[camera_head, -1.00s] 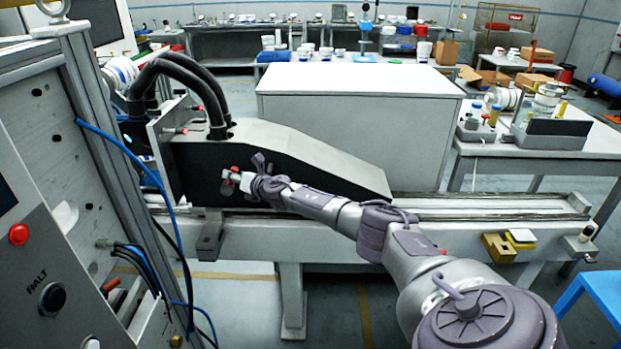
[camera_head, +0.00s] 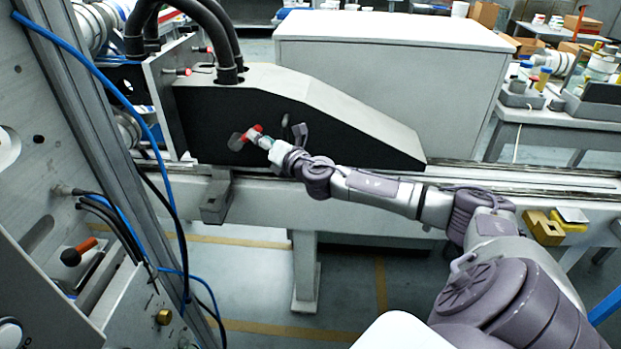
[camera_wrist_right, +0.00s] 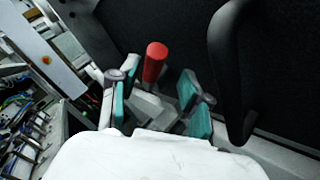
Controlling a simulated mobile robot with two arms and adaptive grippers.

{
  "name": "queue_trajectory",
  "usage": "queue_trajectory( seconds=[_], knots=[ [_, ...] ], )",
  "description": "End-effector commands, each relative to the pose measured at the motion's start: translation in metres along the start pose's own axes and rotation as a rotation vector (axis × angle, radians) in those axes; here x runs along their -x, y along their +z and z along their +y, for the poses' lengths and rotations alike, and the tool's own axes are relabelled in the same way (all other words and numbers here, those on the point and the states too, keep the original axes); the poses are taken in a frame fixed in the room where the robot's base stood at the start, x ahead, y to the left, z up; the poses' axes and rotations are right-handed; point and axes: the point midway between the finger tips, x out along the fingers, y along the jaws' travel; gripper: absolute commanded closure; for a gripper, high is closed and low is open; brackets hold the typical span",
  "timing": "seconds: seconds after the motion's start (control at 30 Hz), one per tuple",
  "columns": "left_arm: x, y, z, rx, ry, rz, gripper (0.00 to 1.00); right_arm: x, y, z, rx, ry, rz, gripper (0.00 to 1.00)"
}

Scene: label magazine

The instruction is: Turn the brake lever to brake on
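The lever with a red grip (camera_head: 256,130) sits on the dark side of a long machine housing (camera_head: 330,150). In the right wrist view, its red grip (camera_wrist_right: 155,62) stands up from a grey lever body (camera_wrist_right: 150,104). My right gripper (camera_head: 263,141) is at the lever in the head view. In the right wrist view its teal-padded fingers (camera_wrist_right: 160,112) are apart, one on each side of the lever, with the red grip beyond the gap. I cannot tell whether either pad touches it. My left gripper is not in view.
A black bar handle (camera_wrist_right: 229,60) stands right of the fingers in the right wrist view. A second lever with an orange-red grip (camera_head: 86,245) is on the left panel. Thick black hoses (camera_head: 222,40) and a blue cable (camera_head: 112,90) are nearby. A rail (camera_head: 520,178) runs below the housing.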

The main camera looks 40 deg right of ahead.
Motion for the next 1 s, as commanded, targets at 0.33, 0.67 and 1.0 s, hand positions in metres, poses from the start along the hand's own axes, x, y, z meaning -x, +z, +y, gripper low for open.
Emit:
queue_trajectory(
  seconds=[0.33, 0.67, 1.0],
  knots=[
    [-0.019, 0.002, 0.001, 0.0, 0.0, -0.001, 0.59, 0.069, -0.003, -0.002, 0.005, -0.001, 0.006, 0.53],
    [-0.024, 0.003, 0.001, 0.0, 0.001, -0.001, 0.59, 0.093, -0.005, -0.021, -0.058, -0.046, -0.002, 0.53],
    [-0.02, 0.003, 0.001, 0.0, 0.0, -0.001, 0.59, 0.091, -0.027, -0.084, -0.221, -0.178, -0.008, 0.53]
  ],
)
